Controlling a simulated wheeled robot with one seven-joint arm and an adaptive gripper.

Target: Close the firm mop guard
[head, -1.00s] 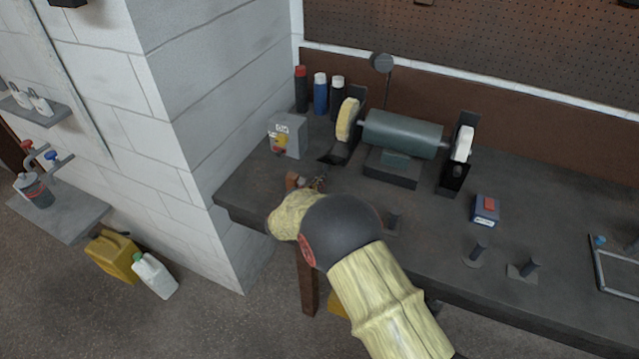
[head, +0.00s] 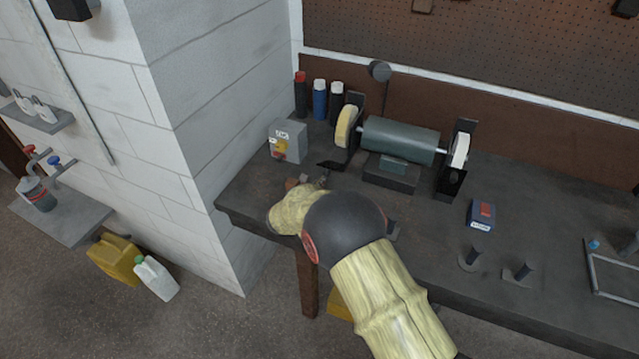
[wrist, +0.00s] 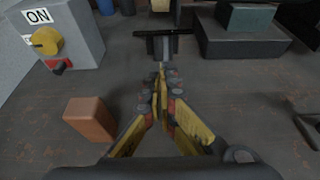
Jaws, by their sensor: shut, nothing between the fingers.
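A grinder-like polisher (head: 400,138) stands at the back of the bench with a mop on each end. The left mop (head: 344,126) is yellowish, the right one (head: 460,151) white. No label shows which is firm. Dark guard parts stand at both. The left guard (head: 332,165) has a flat dark piece low in front of its mop, with the mop face uncovered. My gripper (head: 322,181) is just in front of that piece. In the wrist view my gripper (wrist: 162,76) is shut and empty, pointing at a dark upright piece with a crossbar (wrist: 160,42); contact is unclear.
A grey switch box (head: 288,141) with a yellow knob and "ON" label stands left. A brown block (wrist: 90,118) lies left of my fingers. Spray cans (head: 320,98) stand behind.

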